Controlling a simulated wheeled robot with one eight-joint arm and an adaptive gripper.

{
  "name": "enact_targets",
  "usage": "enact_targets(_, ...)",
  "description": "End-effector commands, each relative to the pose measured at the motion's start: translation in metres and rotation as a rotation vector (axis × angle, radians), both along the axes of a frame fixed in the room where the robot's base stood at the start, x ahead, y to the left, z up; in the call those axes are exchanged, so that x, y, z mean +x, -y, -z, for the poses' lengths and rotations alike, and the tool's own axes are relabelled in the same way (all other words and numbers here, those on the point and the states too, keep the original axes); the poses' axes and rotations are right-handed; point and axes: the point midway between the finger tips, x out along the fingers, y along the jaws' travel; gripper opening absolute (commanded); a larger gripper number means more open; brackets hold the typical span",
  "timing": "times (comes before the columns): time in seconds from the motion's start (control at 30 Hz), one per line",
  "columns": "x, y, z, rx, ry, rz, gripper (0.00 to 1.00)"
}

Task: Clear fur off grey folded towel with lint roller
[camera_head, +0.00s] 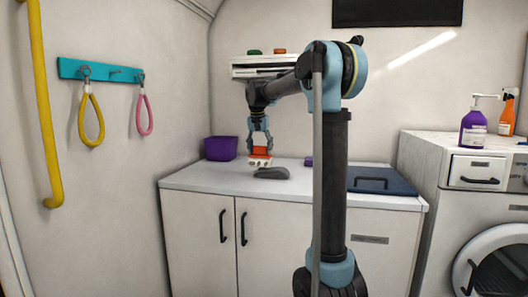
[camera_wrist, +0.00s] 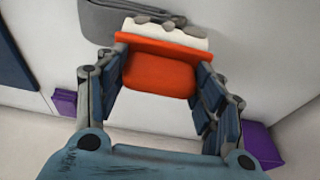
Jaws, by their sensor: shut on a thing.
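My gripper (camera_head: 260,146) is shut on an orange lint roller (camera_head: 261,152), held with its white roll downward over the counter. In the wrist view my gripper (camera_wrist: 160,84) has its fingers on both sides of the roller's orange body (camera_wrist: 158,74). Several grey tufts show along the white roll (camera_wrist: 185,37). The grey folded towel (camera_head: 272,173) lies on the counter just below the roller. It also shows in the wrist view (camera_wrist: 98,18), partly hidden behind the roll. I cannot tell whether the roll touches the towel, or whether fur lies on its hidden part.
The white counter (camera_head: 205,181) holds a purple bin (camera_head: 221,148) at the back left, a small purple object (camera_head: 309,162) and a dark blue mat with a handle (camera_head: 382,182) at right. A wall shelf (camera_head: 252,72) is behind my arm. Hooks with loops (camera_head: 92,121) hang left.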

Motion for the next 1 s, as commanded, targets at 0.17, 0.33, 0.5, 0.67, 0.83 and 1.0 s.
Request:
enact_targets(0.17,0.004,-0.013,-0.001,0.000,0.000,-0.001,0.43)
enact_targets(0.33,0.006,-0.016,-0.001,0.000,0.000,0.000,0.43)
enact_targets(0.5,0.005,-0.016,-0.001,0.000,0.000,0.000,0.43)
enact_targets(0.67,0.006,-0.016,-0.007,0.000,0.000,0.000,0.43)
enact_targets(0.83,0.006,-0.016,-0.021,0.000,0.000,0.000,0.43)
enact_targets(1.0,0.005,-0.016,-0.035,0.000,0.000,0.000,0.43)
